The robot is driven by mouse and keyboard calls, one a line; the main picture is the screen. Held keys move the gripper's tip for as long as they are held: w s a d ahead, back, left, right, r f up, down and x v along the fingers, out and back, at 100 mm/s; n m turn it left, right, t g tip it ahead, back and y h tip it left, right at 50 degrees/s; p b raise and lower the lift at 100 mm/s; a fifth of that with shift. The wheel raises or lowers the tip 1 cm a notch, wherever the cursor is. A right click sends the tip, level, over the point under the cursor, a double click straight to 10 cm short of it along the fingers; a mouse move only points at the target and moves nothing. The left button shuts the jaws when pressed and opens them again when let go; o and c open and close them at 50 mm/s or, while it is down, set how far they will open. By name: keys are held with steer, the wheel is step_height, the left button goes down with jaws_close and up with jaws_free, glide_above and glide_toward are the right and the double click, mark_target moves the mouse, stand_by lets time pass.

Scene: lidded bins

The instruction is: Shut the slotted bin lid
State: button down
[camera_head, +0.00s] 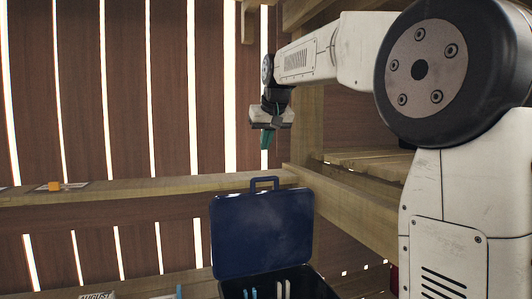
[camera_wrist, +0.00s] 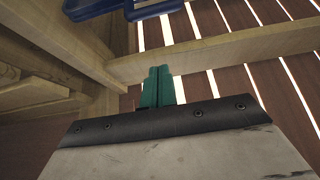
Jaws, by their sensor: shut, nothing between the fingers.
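A dark blue bin lid (camera_head: 262,232) with a handle (camera_head: 265,183) on its top edge stands raised and open in the head view. Below it is the dark bin body (camera_head: 318,287), cut off by the bottom of the picture. Pale and light blue upright pieces show inside it. I cannot make out a slot in the lid. My gripper (camera_head: 266,140) has green fingers, shut and empty, pointing down above the lid's handle and apart from it. In the wrist view the shut fingers (camera_wrist: 158,86) show, with part of the blue lid (camera_wrist: 92,7) at the top edge.
A wooden beam (camera_head: 130,188) runs behind the lid, with a small orange object (camera_head: 54,186) on it at left. Wooden shelving (camera_head: 365,160) stands at right. A box marked "AUGUST" (camera_head: 97,295) shows at the bottom left. The air around my gripper is clear.

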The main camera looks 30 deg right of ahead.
steer(key=f, duration=0.5)
steer(key=w+f, duration=0.1)
steer(key=f, duration=0.2)
steer(key=shift+s, duration=0.3)
